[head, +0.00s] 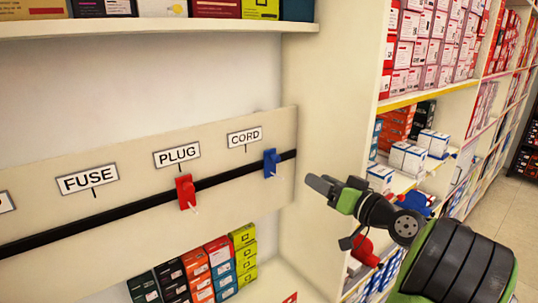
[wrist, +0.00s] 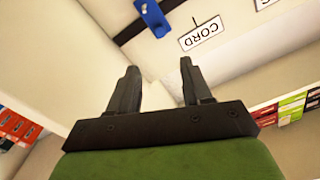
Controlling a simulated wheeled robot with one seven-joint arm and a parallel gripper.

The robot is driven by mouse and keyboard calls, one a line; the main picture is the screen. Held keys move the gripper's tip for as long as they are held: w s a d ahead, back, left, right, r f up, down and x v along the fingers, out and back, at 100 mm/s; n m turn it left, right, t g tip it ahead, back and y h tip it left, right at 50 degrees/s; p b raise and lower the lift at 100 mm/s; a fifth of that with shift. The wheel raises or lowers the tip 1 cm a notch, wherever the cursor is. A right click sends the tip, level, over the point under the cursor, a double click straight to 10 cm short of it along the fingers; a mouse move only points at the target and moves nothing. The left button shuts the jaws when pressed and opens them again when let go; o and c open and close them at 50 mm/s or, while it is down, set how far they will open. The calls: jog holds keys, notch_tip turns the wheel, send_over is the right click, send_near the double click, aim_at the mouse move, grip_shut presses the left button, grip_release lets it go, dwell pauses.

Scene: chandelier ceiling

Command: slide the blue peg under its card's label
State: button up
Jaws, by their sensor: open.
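The blue peg (head: 270,163) sits on a black horizontal rail (head: 140,205) near its right end. It is to the right of the CORD label (head: 244,137) and its tick. In the wrist view the blue peg (wrist: 152,18) is at the top, beyond the fingertips, with the CORD label (wrist: 200,33) beside it. A red peg (head: 185,191) sits on the rail below and slightly right of the PLUG label (head: 177,155). My gripper (head: 320,187) is open and empty, right of the blue peg and apart from it. No card naming the blue peg's label is readable.
The FUSE label (head: 87,179) is further left, with a partly cut-off label (head: 6,202) at the left edge. An upright side panel (head: 325,120) stands right of the rail. A shelf (head: 150,26) is above; coloured boxes (head: 197,270) are below.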

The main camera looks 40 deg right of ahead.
aim_at(278, 160)
jog(key=w+p, duration=0.1)
jog(key=w, duration=0.4)
jog(key=w+d+p, duration=0.1)
jog(key=w, duration=0.3)
jog(key=w+p, duration=0.1)
jog(key=w, duration=0.4)
jog(key=shift+w+d+p, duration=0.15)
jog(key=shift+w+p, duration=0.15)
jog(key=shift+w, duration=0.05)
jog(key=shift+w+d, duration=0.15)
jog(key=shift+w, duration=0.15)
jog(key=shift+s, duration=0.1)
jog(key=shift+c, duration=0.3)
jog(key=shift+f, duration=0.1)
grip_shut()
